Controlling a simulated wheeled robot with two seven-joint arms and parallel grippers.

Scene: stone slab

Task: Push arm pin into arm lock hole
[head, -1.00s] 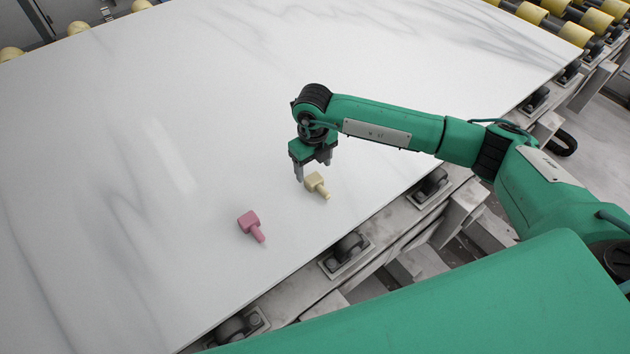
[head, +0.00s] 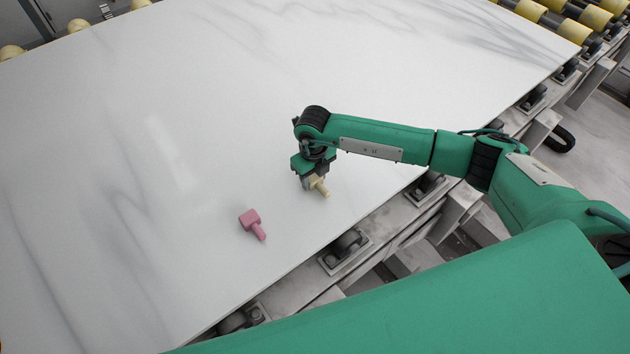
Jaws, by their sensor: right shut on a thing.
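A cream-coloured piece (head: 321,187) with a square head and a short round peg lies at my right gripper (head: 309,184), on the white stone slab (head: 180,90). My right gripper points down and is shut on the cream piece's head; the peg sticks out toward the lower right. A pink piece (head: 250,219) of similar shape lies on the slab to the lower left, apart from the gripper, its peg also toward the lower right. Which piece is the arm pin and where the lock hole is, I cannot tell. My left gripper is not in view.
The slab rests on a roller frame; dark rollers (head: 345,245) and metal brackets line its near right edge. Yellow rollers (head: 555,30) show at the top right. The slab's left and middle are clear.

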